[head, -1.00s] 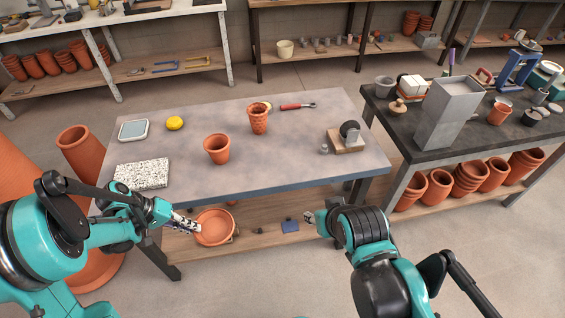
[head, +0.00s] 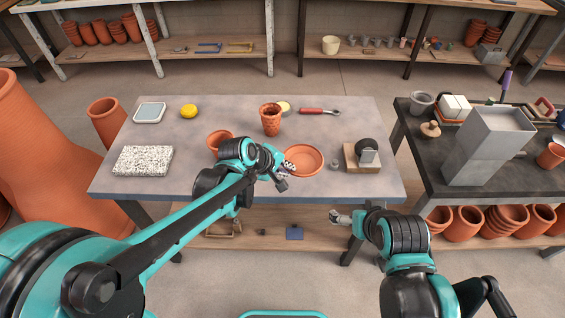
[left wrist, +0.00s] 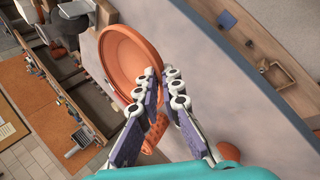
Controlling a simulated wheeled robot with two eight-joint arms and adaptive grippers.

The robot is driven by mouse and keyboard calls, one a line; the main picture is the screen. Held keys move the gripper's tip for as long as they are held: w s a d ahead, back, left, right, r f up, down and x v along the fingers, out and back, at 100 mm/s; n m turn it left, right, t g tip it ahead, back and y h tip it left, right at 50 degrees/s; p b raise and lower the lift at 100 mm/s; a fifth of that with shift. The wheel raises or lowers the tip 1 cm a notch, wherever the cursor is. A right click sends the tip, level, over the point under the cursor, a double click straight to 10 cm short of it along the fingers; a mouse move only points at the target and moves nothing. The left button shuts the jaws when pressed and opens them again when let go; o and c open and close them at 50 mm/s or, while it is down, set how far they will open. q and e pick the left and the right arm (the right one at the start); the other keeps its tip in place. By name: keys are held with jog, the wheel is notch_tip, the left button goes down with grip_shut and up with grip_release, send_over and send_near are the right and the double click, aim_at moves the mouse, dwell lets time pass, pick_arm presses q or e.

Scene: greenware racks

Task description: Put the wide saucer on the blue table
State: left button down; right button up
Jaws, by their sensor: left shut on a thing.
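The wide saucer (head: 303,161), a shallow terracotta dish, is over the right-middle part of the blue-edged table (head: 300,202). My left gripper (head: 287,169) is shut on the left side of its rim. In the left wrist view the saucer (left wrist: 124,62) shows its hollow side, with the fingers of my left gripper (left wrist: 165,85) closed at its rim. I cannot tell whether its base touches the grey tabletop. My right gripper (head: 337,216) is in front of the table, low and away from the saucer; its jaw opening is too small to judge.
A plain pot (head: 219,139) stands partly behind my left arm, and a textured pot (head: 271,119) stands behind the saucer. A small jar (head: 335,165) and a wooden block with a dark round part (head: 362,157) are to its right. A speckled slab (head: 143,160) lies at left.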

pick_arm(q)
jog(key=w+a+f+b, duration=0.1)
jog(key=w+a+f, duration=0.1)
jog(key=w, duration=0.1)
jog(key=w+a+f+b, duration=0.1)
jog(key=w+f, duration=0.1)
jog(key=w+a+f+b, duration=0.1)
jog(key=w+a+f, duration=0.1)
jog(key=w, duration=0.1)
jog(key=shift+w+a+f+b, duration=0.25)
jog(key=shift+w+a+b, duration=0.05)
jog(key=shift+w+a, duration=0.05)
jog(key=shift+f+b, duration=0.95)
jog(key=shift+f, duration=0.95)
jog(key=shift+f, duration=0.15)
jog(key=c, duration=2)
grip_release()
